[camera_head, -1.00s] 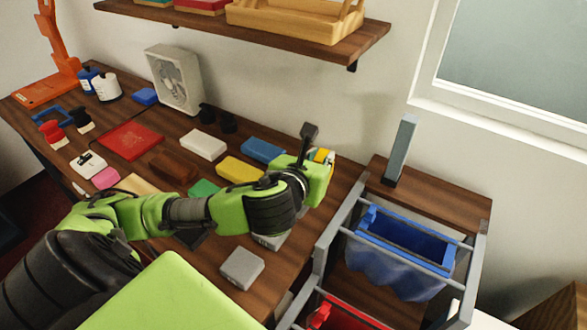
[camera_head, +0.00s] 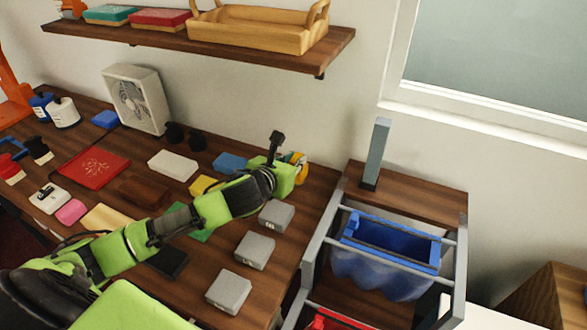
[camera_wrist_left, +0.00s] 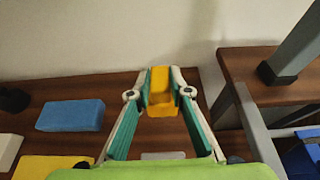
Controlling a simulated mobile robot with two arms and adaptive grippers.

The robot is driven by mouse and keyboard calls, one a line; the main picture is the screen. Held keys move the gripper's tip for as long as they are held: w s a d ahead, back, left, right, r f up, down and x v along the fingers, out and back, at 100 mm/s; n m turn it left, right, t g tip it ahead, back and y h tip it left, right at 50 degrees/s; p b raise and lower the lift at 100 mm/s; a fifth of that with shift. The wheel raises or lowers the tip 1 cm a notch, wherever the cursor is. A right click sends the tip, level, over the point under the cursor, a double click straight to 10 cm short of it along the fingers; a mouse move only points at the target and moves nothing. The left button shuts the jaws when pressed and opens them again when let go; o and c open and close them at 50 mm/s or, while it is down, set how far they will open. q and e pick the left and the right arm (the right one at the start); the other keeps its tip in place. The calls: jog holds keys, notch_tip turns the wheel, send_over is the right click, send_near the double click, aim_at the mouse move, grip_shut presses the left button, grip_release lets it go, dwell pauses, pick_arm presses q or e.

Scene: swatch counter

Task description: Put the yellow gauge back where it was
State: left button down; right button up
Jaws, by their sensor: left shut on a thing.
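The yellow gauge (camera_wrist_left: 161,80) is between the fingers of my left gripper (camera_wrist_left: 161,97), which is shut on it. In the wrist view it shows against the wall and the counter's back edge. In the head view only a small yellow part of the gauge (camera_head: 301,161) shows beyond my green left wrist, with my left gripper (camera_head: 297,170) mostly hidden. It is near the back right end of the wooden counter (camera_head: 320,183). I cannot tell whether the gauge touches the counter. My right gripper is not in view.
Several grey blocks (camera_head: 255,250) line the counter's right side. A blue block (camera_wrist_left: 70,115) and a yellow block (camera_wrist_left: 52,167) lie left of the gripper. A rack with a blue bin (camera_head: 388,270) and an upright grey post (camera_head: 375,155) stand to the right. A shelf (camera_head: 210,45) hangs above.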

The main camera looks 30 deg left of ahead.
pick_arm(q)
jog(key=shift+w+a+f, duration=0.2)
jog(key=shift+w+f, duration=0.05)
jog(key=shift+f, duration=0.1)
jog(key=shift+w+a+f, duration=0.1)
jog(key=shift+w+f, duration=0.05)
jog(key=shift+f, duration=1.5)
jog(key=shift+f, duration=0.1)
jog(key=c, duration=1.8)
grip_release()
jog(key=shift+c, duration=0.2)
jog(key=b+v, duration=0.1)
jog(key=v, duration=1.1)
